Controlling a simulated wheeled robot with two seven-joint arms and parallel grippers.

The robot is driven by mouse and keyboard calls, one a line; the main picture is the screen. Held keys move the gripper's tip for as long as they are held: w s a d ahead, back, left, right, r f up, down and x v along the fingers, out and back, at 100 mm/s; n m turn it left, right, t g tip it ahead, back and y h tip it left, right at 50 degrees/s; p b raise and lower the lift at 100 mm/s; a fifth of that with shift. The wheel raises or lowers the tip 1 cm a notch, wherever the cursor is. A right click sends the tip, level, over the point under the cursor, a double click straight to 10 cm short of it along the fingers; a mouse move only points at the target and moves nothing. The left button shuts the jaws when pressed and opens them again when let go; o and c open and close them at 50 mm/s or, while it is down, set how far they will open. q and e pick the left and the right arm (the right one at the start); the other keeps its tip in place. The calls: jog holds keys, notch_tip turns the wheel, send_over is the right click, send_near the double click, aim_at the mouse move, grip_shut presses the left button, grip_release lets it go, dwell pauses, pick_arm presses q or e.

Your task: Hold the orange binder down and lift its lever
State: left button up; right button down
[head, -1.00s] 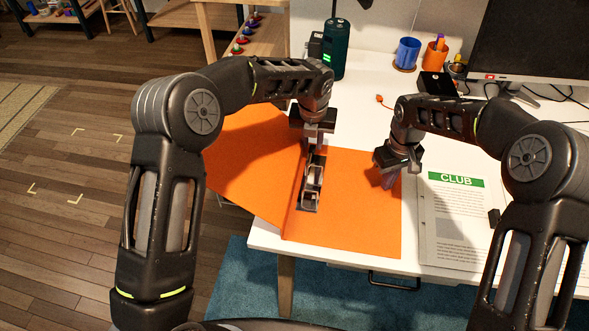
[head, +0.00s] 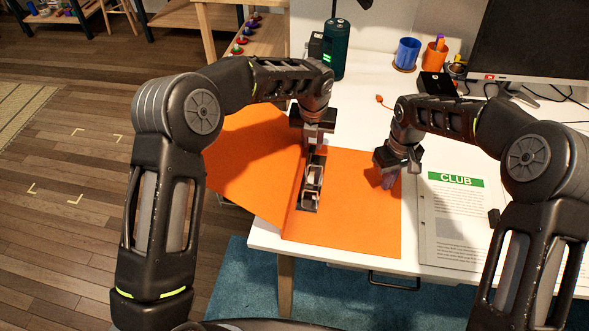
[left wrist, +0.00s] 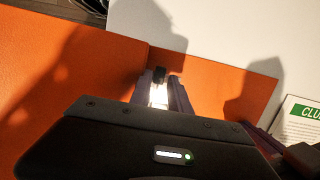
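The orange binder (head: 350,230) lies open on the white desk, its left cover (head: 245,165) slanting past the desk's left edge. Its metal lever mechanism (head: 311,190) runs along the inside near the spine. My left gripper (head: 316,146) is over the far end of the mechanism. In the left wrist view its two fingers (left wrist: 158,92) stand apart, with bright metal and a dark lever tip (left wrist: 159,75) between them; whether they touch it I cannot tell. My right gripper (head: 388,180) points down at the binder's right cover, its fingers apparently together; contact is not clear.
A paper headed CLUB (head: 455,215) lies right of the binder. A dark green cylinder (head: 336,48), a blue cup (head: 407,54), an orange pen cup (head: 435,56) and a monitor (head: 530,40) stand at the back. White desk (head: 365,100) is bare behind the binder.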

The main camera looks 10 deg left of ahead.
aim_at(312, 149)
pick_arm(q)
jog(key=shift+f, duration=0.2)
dwell(2.0)
jog(key=shift+x, duration=1.25)
jog(key=shift+s+a+f, duration=0.15)
jog(key=shift+a+f, duration=0.05)
jog(key=shift+f, duration=0.7)
jog(key=c, duration=0.4)
jog(key=shift+f, duration=0.1)
jog(key=shift+c, duration=0.2)
jog(key=shift+d+r+t, duration=0.15)
jog(key=shift+r+t, duration=0.35)
jog(key=shift+t, duration=0.2)
